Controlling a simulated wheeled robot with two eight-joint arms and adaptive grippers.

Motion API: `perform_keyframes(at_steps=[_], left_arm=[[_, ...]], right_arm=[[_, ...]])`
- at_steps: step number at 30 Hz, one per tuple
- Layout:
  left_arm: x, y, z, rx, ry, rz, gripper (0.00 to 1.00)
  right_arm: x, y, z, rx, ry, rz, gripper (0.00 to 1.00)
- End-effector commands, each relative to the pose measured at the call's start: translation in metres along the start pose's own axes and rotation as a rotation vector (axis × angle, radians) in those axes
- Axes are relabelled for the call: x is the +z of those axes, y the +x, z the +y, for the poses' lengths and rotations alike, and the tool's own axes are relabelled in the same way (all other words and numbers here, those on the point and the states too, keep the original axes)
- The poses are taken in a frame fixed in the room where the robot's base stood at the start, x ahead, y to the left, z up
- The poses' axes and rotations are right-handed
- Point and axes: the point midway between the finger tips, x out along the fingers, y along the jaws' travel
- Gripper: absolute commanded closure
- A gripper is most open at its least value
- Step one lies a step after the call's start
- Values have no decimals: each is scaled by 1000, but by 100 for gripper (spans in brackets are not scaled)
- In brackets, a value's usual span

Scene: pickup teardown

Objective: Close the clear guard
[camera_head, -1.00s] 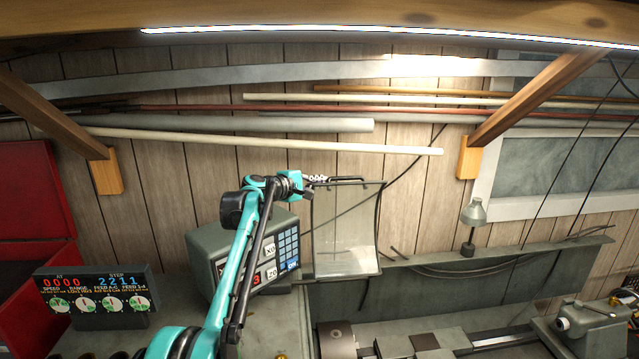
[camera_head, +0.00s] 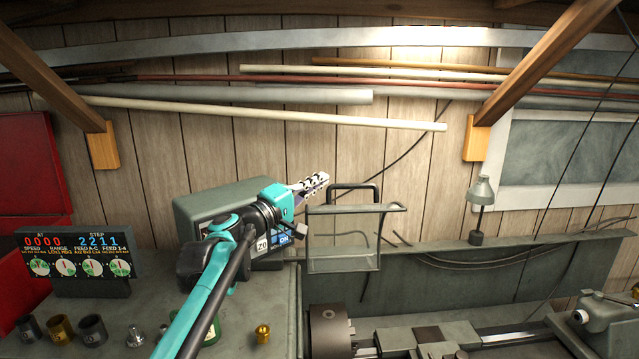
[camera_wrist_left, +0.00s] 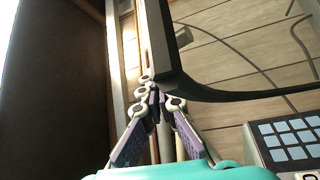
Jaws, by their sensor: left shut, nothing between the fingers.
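The clear guard (camera_head: 343,240) is a see-through panel in a dark frame, above the lathe chuck (camera_head: 330,330) in the head view. A dark handle (camera_head: 354,187) rises at its top edge. The panel looks foreshortened, its upper edge tilted out. My left gripper (camera_head: 324,178) is shut and empty, just left of the handle and a little above the guard's top left corner. In the left wrist view, the closed fingertips (camera_wrist_left: 152,86) lie close beside a dark curved bar, likely the handle; contact cannot be told. My right gripper is out of view.
A grey control box (camera_head: 220,200) with a keypad stands behind my left arm. A digital readout (camera_head: 78,262) and several metal parts are on the left bench. A lamp (camera_head: 481,205) stands right of the guard.

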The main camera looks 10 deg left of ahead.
Motion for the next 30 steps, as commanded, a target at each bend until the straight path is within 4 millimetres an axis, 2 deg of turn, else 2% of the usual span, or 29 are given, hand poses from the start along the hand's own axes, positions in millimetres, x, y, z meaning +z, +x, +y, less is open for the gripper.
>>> perform_keyframes(at_steps=[1,8,15,21,30], left_arm=[[14,-14,-13,30,28,0,100],[67,-64,-41,182,186,1,100],[115,-111,-86,338,351,0,100],[144,-140,-127,454,473,1,100],[170,-164,-174,447,468,0,100]], right_arm=[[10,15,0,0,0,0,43],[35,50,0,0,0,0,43],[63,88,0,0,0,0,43],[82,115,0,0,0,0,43],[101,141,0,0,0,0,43]])
